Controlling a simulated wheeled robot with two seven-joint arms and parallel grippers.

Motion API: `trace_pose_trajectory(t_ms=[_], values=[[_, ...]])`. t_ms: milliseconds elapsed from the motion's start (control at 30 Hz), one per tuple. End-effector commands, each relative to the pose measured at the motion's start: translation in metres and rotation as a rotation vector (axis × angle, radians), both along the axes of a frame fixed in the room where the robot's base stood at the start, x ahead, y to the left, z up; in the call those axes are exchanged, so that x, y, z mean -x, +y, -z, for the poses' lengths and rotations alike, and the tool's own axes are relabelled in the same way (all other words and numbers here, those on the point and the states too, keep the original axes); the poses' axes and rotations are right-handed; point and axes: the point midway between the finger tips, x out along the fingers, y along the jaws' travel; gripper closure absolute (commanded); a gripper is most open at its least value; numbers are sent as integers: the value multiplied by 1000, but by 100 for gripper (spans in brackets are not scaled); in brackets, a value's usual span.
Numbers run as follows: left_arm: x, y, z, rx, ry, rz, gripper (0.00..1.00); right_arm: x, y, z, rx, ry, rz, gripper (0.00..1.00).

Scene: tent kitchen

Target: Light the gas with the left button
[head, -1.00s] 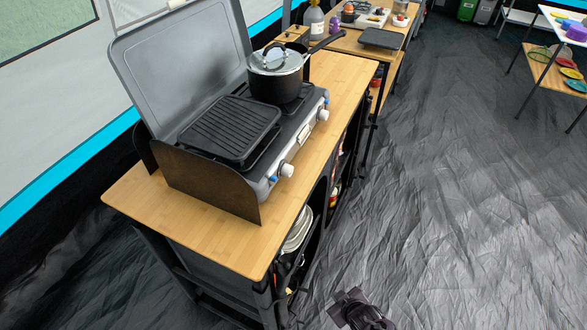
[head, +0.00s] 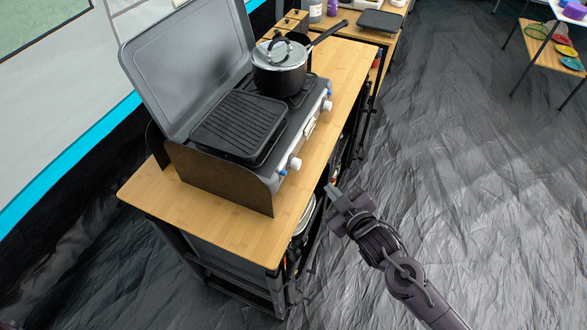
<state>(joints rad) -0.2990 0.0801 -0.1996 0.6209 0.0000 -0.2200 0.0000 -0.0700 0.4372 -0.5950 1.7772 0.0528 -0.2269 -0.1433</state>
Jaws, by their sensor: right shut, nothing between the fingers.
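The grey camping gas stove (head: 285,150) stands on the wooden table with its lid open. Two white knobs sit on its front side: the nearer one (head: 295,163) beside the griddle, the farther one (head: 327,106) beside the pot. Small blue buttons show by each knob, the nearer blue button (head: 283,172) just beside the near knob and the farther one (head: 329,91) above the far knob. My right gripper (head: 332,190) is shut and empty, in front of the table edge, right of and below the near knob, apart from the stove. My left gripper is not in view.
A black griddle plate (head: 238,122) lies on the near burner. A lidded pot (head: 279,72) stands on the far burner, its handle pointing back right. A brown side shield (head: 215,180) guards the stove's near end. Bare wooden tabletop (head: 210,213) lies in front.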

Motion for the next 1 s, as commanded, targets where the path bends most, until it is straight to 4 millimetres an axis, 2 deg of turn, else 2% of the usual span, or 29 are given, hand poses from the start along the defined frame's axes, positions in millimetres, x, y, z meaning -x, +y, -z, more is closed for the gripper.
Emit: trace_pose_trajectory(t_ms=[467,900,1000], values=[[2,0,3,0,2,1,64,-2,6,0,-3,-3,-1,100],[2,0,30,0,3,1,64,-19,60,1,-4,-4,-2,100],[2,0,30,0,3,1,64,-23,70,0,-2,-2,0,100]])
